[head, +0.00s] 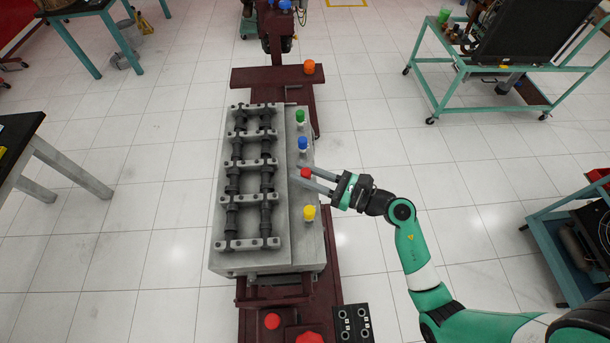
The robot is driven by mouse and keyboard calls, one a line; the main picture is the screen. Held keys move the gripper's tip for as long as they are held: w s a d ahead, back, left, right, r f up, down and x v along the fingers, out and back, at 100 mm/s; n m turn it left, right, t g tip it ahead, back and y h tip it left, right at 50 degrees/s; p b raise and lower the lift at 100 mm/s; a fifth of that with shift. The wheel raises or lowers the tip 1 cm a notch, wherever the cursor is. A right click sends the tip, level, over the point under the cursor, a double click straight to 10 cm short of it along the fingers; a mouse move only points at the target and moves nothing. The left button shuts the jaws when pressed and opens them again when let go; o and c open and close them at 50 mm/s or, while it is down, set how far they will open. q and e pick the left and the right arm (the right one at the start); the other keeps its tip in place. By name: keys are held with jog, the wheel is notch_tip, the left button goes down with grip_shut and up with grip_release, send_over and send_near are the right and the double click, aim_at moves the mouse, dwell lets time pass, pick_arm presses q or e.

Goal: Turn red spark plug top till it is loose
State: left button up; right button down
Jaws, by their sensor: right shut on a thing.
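The red spark plug top (305,173) sits on the right side of the grey engine block (225,262), in a row with other coloured tops. My right gripper (306,175) comes in from the right with its two fingers around the red top, and it is shut on it. The fingers hide part of the top and its base, so I cannot tell whether it is loose. My left gripper is not in view.
Green (300,116), blue (303,142) and yellow (309,212) tops stand in the same row. Two dark camshafts (267,184) lie on the block. A black plate with holes (353,322) is at the front.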

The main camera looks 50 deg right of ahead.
jog(key=y, duration=0.1)
jog(key=n+g+y+b, duration=0.1)
jog(key=shift+d+f+n+y, duration=0.1)
jog(key=shift+f+n+y, duration=0.1)
jog(key=shift+n+y, duration=0.15)
jog(key=n+g+y+b, duration=0.3)
jog(key=y+b, duration=0.2)
jog(key=shift+f+n, duration=0.1)
jog(key=shift+n, duration=0.25)
jog(key=shift+r+n+g+y+b, duration=0.2)
jog(key=shift+n+g+y+b, duration=0.65)
jog(key=shift+b, duration=0.25)
jog(key=c, duration=0.6)
grip_release()
jog(key=shift+c, duration=0.2)
jog(key=shift+r, duration=0.1)
